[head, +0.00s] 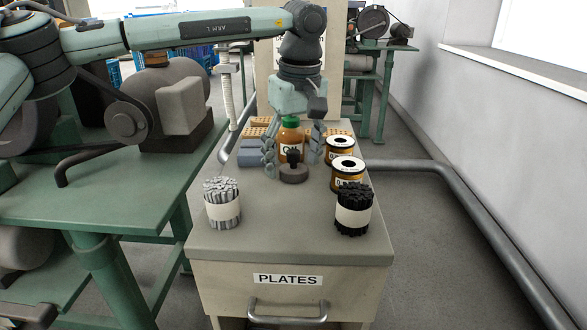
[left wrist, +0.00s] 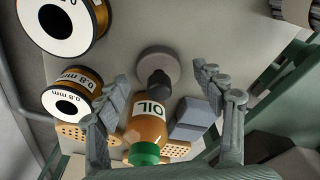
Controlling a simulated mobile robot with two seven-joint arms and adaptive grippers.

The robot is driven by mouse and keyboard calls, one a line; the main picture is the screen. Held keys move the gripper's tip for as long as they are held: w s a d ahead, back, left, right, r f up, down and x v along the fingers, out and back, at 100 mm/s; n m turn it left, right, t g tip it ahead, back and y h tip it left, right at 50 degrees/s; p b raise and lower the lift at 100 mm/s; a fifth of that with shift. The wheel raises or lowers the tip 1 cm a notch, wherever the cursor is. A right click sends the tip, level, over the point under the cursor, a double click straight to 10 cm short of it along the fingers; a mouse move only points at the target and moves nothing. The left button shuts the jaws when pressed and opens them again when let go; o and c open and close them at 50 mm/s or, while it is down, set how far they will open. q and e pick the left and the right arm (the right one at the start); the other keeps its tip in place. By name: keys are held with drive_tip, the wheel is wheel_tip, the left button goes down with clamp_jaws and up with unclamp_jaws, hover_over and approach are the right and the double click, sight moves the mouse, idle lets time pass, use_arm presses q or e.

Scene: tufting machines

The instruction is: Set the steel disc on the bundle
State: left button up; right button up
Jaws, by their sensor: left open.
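The steel disc (head: 294,174) is a flat round grey piece with a black knob on top, lying on the cabinet top. It also shows in the left wrist view (left wrist: 150,62). My left gripper (head: 292,158) is open and empty, pointing down with its fingers spread on either side of the knob. In the left wrist view the knob (left wrist: 159,86) lies between the fingers, apart from both. Two banded bundles stand upright near the front: a grey one (head: 222,205) at left and a black one (head: 353,210) at right. My right gripper is out of view.
An OIL bottle (head: 290,138) with a green cap stands just behind the disc. Two wire spools (head: 347,176) stand at the right, blue-grey blocks (head: 250,157) at the left. Perforated orange pieces (head: 259,126) lie behind. The cabinet top (head: 288,222) between the bundles is clear.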

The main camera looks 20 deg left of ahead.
use_arm(q)
drive_tip(key=c, duration=1.4)
drive_tip(key=shift+r, duration=0.1)
clamp_jaws()
